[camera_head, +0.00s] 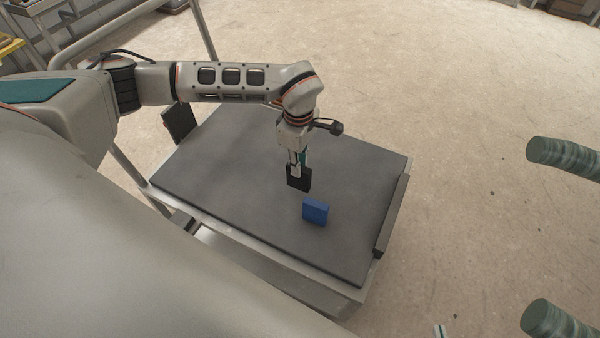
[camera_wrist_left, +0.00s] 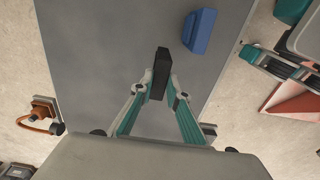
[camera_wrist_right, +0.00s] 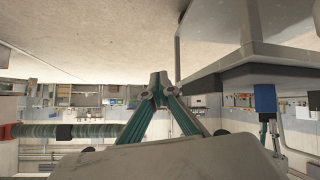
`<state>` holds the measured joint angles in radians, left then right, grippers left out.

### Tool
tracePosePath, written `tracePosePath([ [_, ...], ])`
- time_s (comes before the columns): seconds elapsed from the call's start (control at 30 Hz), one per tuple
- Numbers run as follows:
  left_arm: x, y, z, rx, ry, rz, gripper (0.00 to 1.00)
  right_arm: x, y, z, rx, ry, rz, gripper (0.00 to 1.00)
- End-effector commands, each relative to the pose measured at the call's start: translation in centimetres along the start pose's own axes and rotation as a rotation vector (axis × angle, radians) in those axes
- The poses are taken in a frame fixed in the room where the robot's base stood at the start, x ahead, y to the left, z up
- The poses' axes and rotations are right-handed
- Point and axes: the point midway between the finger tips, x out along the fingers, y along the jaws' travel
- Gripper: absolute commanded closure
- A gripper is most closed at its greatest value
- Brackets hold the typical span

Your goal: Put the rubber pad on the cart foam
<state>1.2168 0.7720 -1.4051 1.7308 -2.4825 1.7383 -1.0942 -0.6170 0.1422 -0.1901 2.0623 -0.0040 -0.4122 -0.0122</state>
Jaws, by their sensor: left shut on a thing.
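The rubber pad, a thin black block (camera_head: 299,180), is upright between the fingertips of my left gripper (camera_head: 297,168), which is shut on it. In the left wrist view the pad (camera_wrist_left: 160,72) shows from above between the teal fingers. The cart foam (camera_head: 230,190) is a wide dark grey sheet on the cart top. The pad is over its right half, at or close to the surface; I cannot tell whether it touches. My right gripper (camera_wrist_right: 158,82) is off the cart, its fingertips together with nothing between them.
A blue block (camera_head: 315,212) stands on the foam just in front of the pad, also in the left wrist view (camera_wrist_left: 199,31). A dark raised bar (camera_head: 392,215) runs along the cart's right edge. Two green cylinders (camera_head: 565,158) are at far right. The foam's left half is bare.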

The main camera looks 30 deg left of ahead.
Motion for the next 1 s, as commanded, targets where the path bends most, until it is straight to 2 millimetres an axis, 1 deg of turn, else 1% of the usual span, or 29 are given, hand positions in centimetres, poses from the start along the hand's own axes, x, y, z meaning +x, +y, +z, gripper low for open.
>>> tracePosePath([
  [0.13,1.1,0.0,0.0,0.001,-0.001,-0.001,1.00,0.0,0.0,0.1,0.000,0.001,0.000,1.00],
  [0.3,3.8,-0.1,0.0,-0.001,0.000,-0.004,1.00,0.2,-0.3,1.1,-0.001,-0.012,-0.003,1.00],
  [0.37,4.3,-0.1,0.0,0.000,-0.001,-0.002,1.00,0.3,-0.2,1.1,-0.002,-0.012,-0.003,1.00],
  [0.57,4.2,0.1,0.0,0.001,-0.001,0.003,1.00,0.4,0.0,0.5,-0.004,-0.002,0.001,1.00],
  [0.77,4.5,0.0,0.0,0.000,-0.001,0.001,1.00,0.4,0.0,0.4,-0.004,0.000,0.001,1.00],
  [0.8,4.6,0.0,0.0,0.000,0.000,0.001,0.80,0.4,0.0,0.4,-0.004,0.000,0.001,1.00],
  [0.83,4.5,0.0,0.0,0.000,-0.001,0.001,0.72,0.4,0.0,0.4,-0.004,0.000,0.001,1.00],
  [0.87,4.5,0.0,0.0,0.000,-0.001,0.001,0.68,0.4,0.0,0.4,-0.004,0.000,0.001,1.00],
  [1.0,4.5,0.0,0.0,0.001,0.000,0.001,0.68,0.4,0.0,0.4,-0.004,0.000,0.001,1.00],
])
